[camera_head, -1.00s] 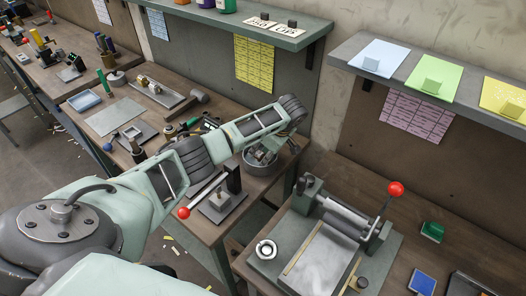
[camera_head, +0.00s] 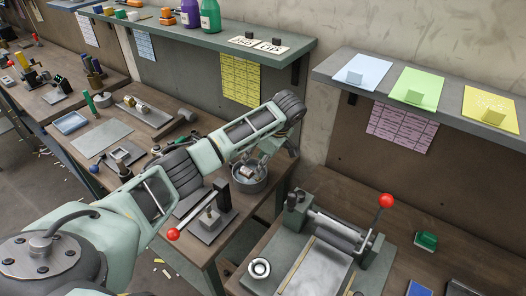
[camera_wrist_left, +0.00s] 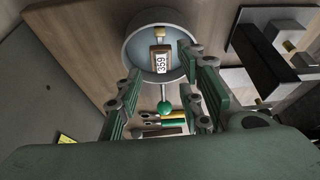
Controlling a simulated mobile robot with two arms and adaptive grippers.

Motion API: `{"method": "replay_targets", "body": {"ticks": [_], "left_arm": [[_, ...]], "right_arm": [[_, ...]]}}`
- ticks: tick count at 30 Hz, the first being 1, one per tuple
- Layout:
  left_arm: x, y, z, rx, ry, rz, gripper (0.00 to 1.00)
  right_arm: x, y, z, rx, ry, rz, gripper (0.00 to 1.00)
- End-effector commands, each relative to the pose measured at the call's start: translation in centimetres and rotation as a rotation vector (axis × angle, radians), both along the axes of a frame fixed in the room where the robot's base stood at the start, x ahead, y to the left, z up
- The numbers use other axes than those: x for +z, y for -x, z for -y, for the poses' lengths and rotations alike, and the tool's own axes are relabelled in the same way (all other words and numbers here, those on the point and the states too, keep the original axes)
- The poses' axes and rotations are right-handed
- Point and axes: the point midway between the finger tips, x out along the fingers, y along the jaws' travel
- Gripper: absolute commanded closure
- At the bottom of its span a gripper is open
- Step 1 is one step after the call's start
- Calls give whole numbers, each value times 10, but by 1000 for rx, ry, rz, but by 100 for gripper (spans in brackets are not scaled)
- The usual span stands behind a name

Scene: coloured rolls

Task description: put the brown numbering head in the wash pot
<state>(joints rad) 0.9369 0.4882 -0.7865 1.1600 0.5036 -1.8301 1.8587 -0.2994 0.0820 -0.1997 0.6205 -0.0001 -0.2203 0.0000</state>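The wash pot (camera_head: 262,185) is a round grey pot on the wooden bench, below my left gripper (camera_head: 268,158). It also shows at the top of the left wrist view (camera_wrist_left: 131,52). The brown numbering head (camera_wrist_left: 161,60), with a white label reading 359, lies inside the pot's rim. In the head view the numbering head (camera_head: 247,172) is small and partly hidden. My left gripper (camera_wrist_left: 160,95) is open, its fingers apart and empty, above and beside the pot. My right gripper is not in view.
A green ball knob (camera_wrist_left: 165,107) is beside the pot, with several tools near it. A stand with a red-knobbed lever (camera_head: 173,234) is in front of the pot. A press (camera_head: 320,240) with another red knob (camera_head: 386,201) occupies the right bench. A shelf (camera_head: 290,45) runs above.

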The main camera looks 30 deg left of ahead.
Motion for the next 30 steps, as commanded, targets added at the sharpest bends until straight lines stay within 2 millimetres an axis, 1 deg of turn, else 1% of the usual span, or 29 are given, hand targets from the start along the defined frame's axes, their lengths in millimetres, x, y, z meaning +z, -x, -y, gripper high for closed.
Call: {"method": "replay_targets", "body": {"ticks": [1, 3, 6, 10, 16, 30], "left_arm": [[9, -1, 5, -2, 2, 3, 65], [22, -1, 10, -2, 2, 4, 65], [37, 0, 16, -2, 1, 1, 65], [49, 0, 21, 0, 0, 1, 65], [54, 1, 22, 0, -1, -1, 65], [53, 1, 22, -1, 0, -1, 65]], "right_arm": [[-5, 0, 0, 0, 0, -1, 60], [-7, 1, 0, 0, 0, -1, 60], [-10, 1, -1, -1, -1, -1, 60], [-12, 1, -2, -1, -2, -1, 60], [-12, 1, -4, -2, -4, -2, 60], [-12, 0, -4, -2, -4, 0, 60]]}}
